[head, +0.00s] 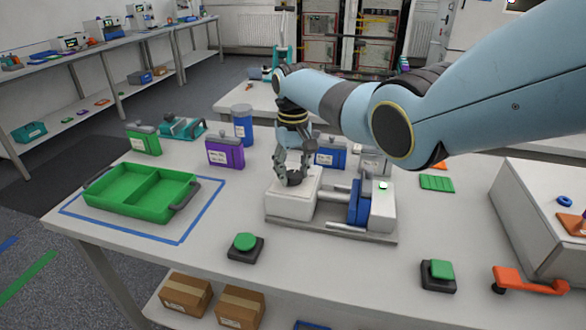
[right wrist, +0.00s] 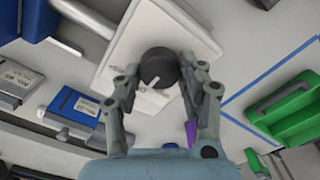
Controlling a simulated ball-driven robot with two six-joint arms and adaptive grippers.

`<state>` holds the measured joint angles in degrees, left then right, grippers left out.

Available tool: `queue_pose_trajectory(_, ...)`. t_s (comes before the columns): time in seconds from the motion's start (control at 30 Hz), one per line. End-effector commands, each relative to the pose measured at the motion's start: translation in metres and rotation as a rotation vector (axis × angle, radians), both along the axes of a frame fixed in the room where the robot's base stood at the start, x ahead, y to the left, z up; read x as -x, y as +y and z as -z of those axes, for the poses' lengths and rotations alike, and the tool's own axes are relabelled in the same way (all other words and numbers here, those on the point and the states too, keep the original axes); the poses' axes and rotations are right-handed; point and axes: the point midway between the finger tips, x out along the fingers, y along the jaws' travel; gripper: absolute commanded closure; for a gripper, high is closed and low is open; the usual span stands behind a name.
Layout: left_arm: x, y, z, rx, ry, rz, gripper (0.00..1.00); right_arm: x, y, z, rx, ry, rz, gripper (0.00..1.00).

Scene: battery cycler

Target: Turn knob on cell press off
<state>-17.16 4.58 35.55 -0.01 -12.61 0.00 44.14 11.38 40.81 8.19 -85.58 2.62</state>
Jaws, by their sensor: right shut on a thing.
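The cell press (head: 372,205) stands on the table, with a white block at its left end, metal rods and a blue plate. A round black knob (head: 294,178) sits on top of the white block. In the right wrist view the knob (right wrist: 159,68) shows a white pointer line slanting toward the lower left. My right gripper (head: 292,176) points down over the white block and is shut on the knob, one finger at each side. Printed marks beside the knob are too small to read. My left gripper is not in view.
A green divided tray (head: 187,207) lies inside a blue taped outline at the left. Purple (head: 225,152) and blue cases stand behind the press. Green push buttons (head: 245,242) (head: 438,275) sit near the front edge. A grey box stands at the right.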

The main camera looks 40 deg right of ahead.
Motion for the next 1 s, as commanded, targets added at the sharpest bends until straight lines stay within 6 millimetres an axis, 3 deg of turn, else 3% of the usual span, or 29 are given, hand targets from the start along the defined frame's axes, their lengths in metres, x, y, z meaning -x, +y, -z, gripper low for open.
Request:
queue_pose_trajectory(0.37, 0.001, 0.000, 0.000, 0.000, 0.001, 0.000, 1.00, -0.001, 0.000, -0.001, 0.001, -0.005, -0.006, 0.92)
queue_pose_trajectory(0.4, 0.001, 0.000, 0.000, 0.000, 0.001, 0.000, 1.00, -0.001, 0.000, -0.001, 0.001, -0.005, -0.005, 0.59)
queue_pose_trajectory(0.57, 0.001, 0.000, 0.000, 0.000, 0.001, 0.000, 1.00, -0.001, 0.000, -0.001, 0.001, -0.004, -0.005, 0.38)
queue_pose_trajectory(0.87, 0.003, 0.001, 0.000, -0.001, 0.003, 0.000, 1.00, -0.001, 0.000, -0.002, 0.000, -0.002, -0.005, 0.37)
queue_pose_trajectory(1.0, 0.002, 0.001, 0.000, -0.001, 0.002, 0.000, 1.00, -0.002, 0.000, -0.016, 0.001, -0.005, -0.005, 0.37)
